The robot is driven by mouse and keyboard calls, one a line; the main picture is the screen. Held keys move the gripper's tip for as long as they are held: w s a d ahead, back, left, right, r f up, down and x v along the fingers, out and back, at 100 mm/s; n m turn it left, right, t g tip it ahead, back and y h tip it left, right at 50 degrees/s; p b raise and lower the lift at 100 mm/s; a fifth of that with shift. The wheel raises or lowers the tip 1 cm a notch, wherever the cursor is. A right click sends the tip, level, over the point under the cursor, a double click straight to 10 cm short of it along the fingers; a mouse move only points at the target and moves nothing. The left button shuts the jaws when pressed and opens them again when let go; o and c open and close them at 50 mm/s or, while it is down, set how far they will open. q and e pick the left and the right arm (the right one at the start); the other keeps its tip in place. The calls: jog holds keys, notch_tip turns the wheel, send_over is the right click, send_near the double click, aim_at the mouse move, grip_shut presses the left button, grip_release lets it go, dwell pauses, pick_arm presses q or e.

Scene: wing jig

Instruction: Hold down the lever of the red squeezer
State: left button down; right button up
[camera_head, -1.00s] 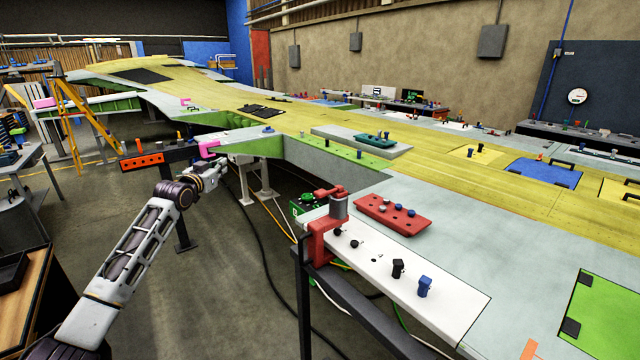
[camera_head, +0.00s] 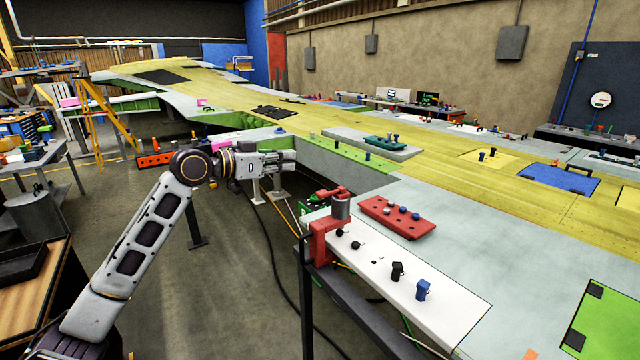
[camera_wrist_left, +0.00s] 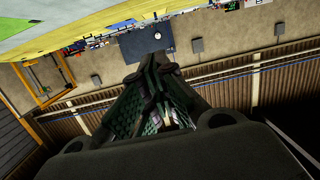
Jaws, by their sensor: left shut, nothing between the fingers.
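My left gripper (camera_head: 290,162) is raised beyond and to the left of the squeezer, pointing right, well apart from the lever. Its fingers are closed with nothing between them. They also show in the left wrist view (camera_wrist_left: 158,95), with the wall behind. My right gripper is not in view.
The white strip (camera_head: 440,310) carries small black and blue parts. A red tray (camera_head: 397,217) with knobs lies behind it on the wing. A green-and-grey wing edge (camera_head: 345,160) is close to my left gripper. Open floor lies left of the bench.

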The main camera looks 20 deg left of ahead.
pick_arm(q)
jog(key=shift+s+f+m+g, duration=0.2)
jog(key=shift+f+g, duration=0.05)
jog(key=shift+f, duration=0.25)
jog(key=shift+s+f+m+g, duration=0.15)
jog(key=shift+f+m+g, duration=0.1)
jog(key=shift+f, duration=0.2)
jog(key=shift+d, duration=0.1)
jog(key=shift+w, duration=0.15)
jog(key=p, duration=0.3)
send_over(317, 196)
notch_tip(317, 196, down, 3)
jog(key=shift+r, duration=0.2)
jog(key=shift+f+p, duration=0.6)
jog(key=shift+f, duration=1.3)
